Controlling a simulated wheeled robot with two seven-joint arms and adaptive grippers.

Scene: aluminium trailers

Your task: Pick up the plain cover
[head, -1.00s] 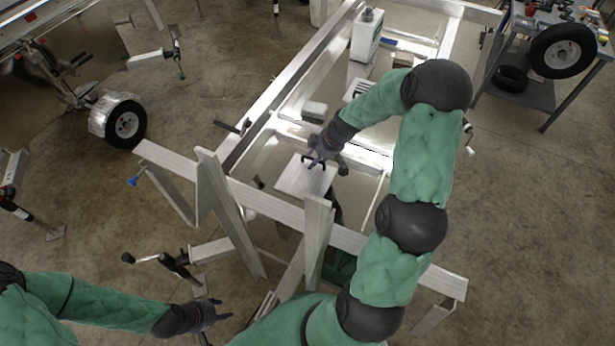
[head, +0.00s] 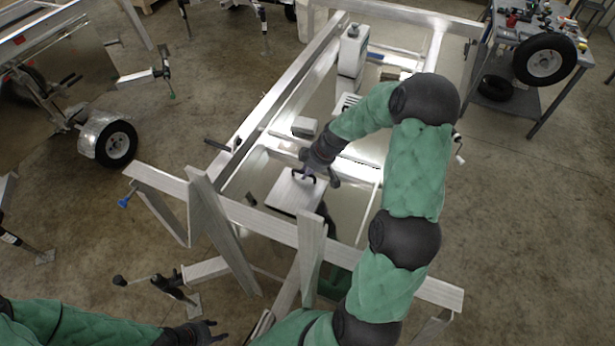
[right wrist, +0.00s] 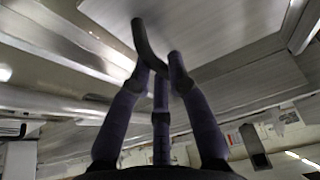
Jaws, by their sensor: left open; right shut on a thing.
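The plain cover (head: 292,194) is a flat, pale panel with a dark bar handle (head: 303,174). In the head view it is inside the near end of the trailer frame, just beyond the sawhorse beam; whether it rests on something or hangs clear I cannot tell. My right gripper (head: 308,170) is shut on the handle. In the right wrist view my right gripper's fingers (right wrist: 162,75) close around the dark handle, and the cover (right wrist: 215,30) fills the upper part. My left gripper (head: 215,330) is open and empty at the lower left, away from the cover.
A sawhorse beam (head: 265,222) with upright legs stands between me and the cover. A workbench with a tyre (head: 545,60) stands at the right. Open floor lies at the far right.

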